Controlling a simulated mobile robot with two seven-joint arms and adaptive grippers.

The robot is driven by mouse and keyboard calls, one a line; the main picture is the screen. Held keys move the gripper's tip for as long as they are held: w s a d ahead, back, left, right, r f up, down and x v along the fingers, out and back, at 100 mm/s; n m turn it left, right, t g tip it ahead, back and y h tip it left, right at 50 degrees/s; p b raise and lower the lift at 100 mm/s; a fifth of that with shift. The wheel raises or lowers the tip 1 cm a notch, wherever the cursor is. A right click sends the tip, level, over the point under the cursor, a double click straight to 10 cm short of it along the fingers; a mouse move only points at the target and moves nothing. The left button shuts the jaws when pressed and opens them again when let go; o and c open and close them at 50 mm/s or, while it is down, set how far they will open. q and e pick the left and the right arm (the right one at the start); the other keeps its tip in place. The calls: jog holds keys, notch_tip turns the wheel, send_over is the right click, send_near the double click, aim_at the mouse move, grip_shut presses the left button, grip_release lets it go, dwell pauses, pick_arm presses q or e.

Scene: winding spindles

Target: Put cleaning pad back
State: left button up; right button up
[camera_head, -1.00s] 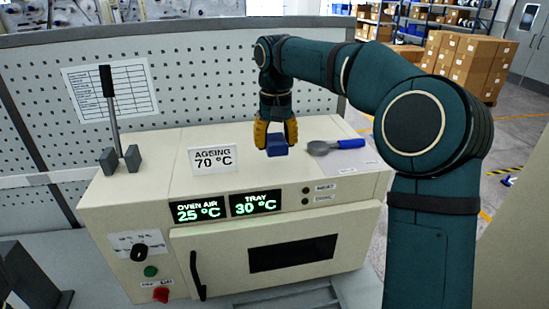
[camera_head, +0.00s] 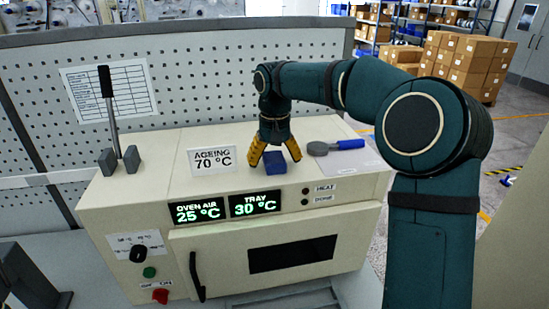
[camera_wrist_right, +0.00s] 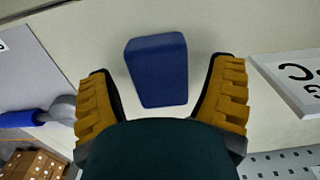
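The blue cleaning pad (camera_head: 275,163) is a small block resting on top of the cream oven (camera_head: 330,219). My right gripper (camera_head: 275,158) is above and around it with its yellow-padded fingers spread apart. In the right wrist view the cleaning pad (camera_wrist_right: 158,70) lies between and beyond the open fingertips of the right gripper (camera_wrist_right: 162,82), with a gap on each side. My left gripper is not in view.
A blue-handled round tool (camera_head: 336,146) lies on a pale sheet right of the pad. An "AGEING 70 °C" sign (camera_head: 213,159) stands to the left. A lever on a stand (camera_head: 118,150) is further left. A perforated panel (camera_head: 200,90) rises behind.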

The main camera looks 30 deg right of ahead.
aim_at(275, 157)
jog(key=shift+r, duration=0.1)
notch_tip(275, 157, up, 12)
dwell(0.6)
dwell(0.5)
